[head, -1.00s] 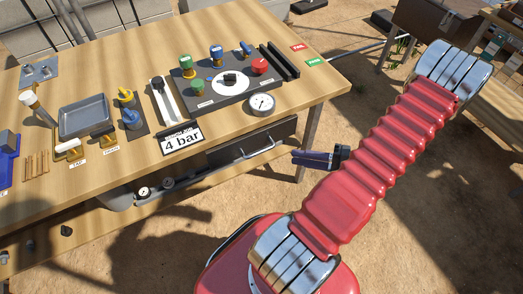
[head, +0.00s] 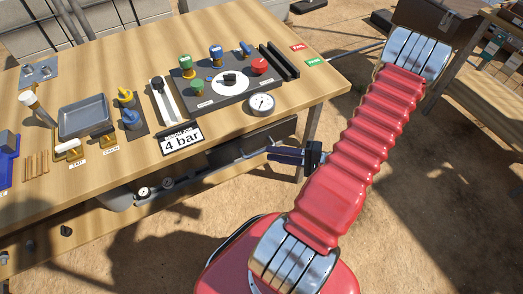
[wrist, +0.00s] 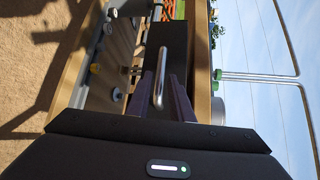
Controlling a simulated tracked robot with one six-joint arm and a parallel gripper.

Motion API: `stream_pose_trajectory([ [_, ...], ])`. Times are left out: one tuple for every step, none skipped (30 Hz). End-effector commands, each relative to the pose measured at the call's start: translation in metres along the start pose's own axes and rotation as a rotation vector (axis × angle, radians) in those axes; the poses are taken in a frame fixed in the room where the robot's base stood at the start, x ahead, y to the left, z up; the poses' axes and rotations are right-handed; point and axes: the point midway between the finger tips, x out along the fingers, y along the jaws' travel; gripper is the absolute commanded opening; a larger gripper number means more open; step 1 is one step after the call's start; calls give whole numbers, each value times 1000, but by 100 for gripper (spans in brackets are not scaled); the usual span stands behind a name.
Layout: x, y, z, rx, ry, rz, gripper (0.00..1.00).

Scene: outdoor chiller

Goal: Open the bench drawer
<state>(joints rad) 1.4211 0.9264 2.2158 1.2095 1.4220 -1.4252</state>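The bench drawer (head: 225,153) has a dark front and sits shut beneath the wooden bench top. Its metal bar handle (wrist: 161,75) stands out from the front and appears in the wrist view between my two dark fingers. My gripper (wrist: 163,98) is open, with one finger on each side of the handle. I cannot tell whether either finger touches the bar. In the head view my gripper (head: 272,155) is at the drawer front and partly covers the handle.
The bench top (head: 225,120) above carries a "4 bar" sign (head: 182,140), a gauge (head: 261,104) and a control panel (head: 228,83). A bench leg (head: 310,125) stands right of the drawer. A lower shelf (head: 85,230) holds small parts. Sandy ground in front is open.

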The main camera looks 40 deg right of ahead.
Motion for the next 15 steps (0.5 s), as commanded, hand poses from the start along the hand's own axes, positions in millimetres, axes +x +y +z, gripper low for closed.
stream_pose_trajectory([
  [7, 0, 1, 1, -4, 0, 20],
  [11, 0, 1, 1, -4, 0, 20],
  [16, 0, 0, 2, -3, 0, 20],
  [20, 0, 1, 2, -4, 0, 20],
  [23, 0, 1, 2, -4, 1, 20],
  [28, 0, 1, 1, -3, 1, 20],
  [32, 0, 1, 1, -4, 1, 20],
  [35, 0, 1, 1, -4, 1, 20],
  [39, 0, 0, 1, -3, 1, 20],
  [42, 0, 0, 1, -3, 1, 20],
  [44, 0, 0, 1, -3, 1, 20],
  [48, 0, 0, 1, -3, 1, 20],
  [49, 0, 0, 2, -2, 0, 20],
  [51, 0, 0, 2, -2, 1, 20],
  [52, 0, 0, 2, -2, 1, 20],
])
